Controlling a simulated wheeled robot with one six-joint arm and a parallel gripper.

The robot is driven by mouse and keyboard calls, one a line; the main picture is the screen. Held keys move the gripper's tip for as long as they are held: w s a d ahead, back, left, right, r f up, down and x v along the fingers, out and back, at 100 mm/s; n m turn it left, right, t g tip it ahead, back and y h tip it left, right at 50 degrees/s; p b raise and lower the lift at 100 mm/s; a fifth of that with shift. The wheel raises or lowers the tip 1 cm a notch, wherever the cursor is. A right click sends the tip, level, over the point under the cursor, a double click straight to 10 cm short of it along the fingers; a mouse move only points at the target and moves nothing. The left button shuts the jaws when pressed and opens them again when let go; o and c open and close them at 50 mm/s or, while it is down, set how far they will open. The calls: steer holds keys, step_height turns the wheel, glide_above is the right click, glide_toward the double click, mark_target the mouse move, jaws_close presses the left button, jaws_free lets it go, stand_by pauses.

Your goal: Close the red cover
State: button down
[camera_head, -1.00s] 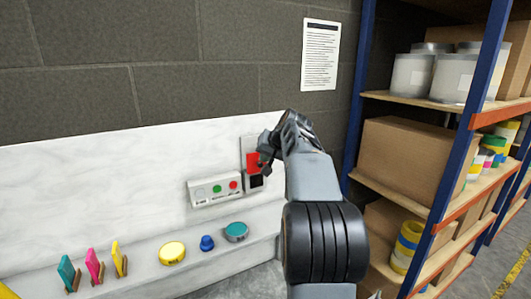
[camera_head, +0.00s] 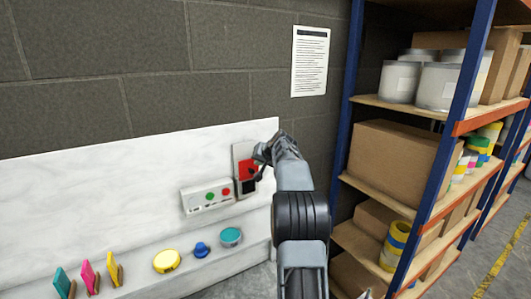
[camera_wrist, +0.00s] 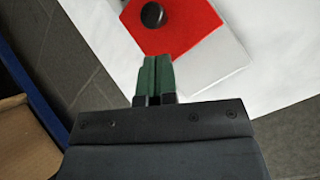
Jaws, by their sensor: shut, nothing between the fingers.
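The red cover (camera_head: 246,168) is on a light grey wall plate at the right end of the white panel. A dark square part (camera_head: 248,187) shows just below it. In the wrist view the cover (camera_wrist: 185,30) is a flat red piece with a round black knob (camera_wrist: 153,15), on the grey plate (camera_wrist: 225,62). My gripper (camera_head: 257,164) is in front of the cover's right side and hides part of it. In the wrist view its green fingertips (camera_wrist: 157,72) are together and empty, overlapping the cover's lower edge. I cannot tell whether they touch it.
A grey box (camera_head: 207,197) with a green and a red button is left of the cover. The ledge below holds a teal round item (camera_head: 230,237), a blue knob (camera_head: 201,249) and a yellow disc (camera_head: 166,261). A blue-posted shelf (camera_head: 345,120) with cartons stands close on the right.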

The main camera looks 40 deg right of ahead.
steer(key=shift+w+a+f, duration=0.1)
steer(key=shift+a+f, duration=0.2)
steer(key=shift+f, duration=0.25)
steer(key=shift+w+a+f, duration=0.1)
steer(key=shift+a+f, duration=0.2)
steer(key=shift+f, duration=0.25)
step_height(320, 180, down, 10)
steer(key=b, duration=0.8)
steer(key=shift+r+b, duration=0.15)
steer(key=shift+b, duration=0.25)
steer(key=w+d+r+v, duration=0.1)
steer(key=d+r+v, duration=0.1)
steer(key=v, duration=1.1)
steer(key=shift+w, duration=0.2)
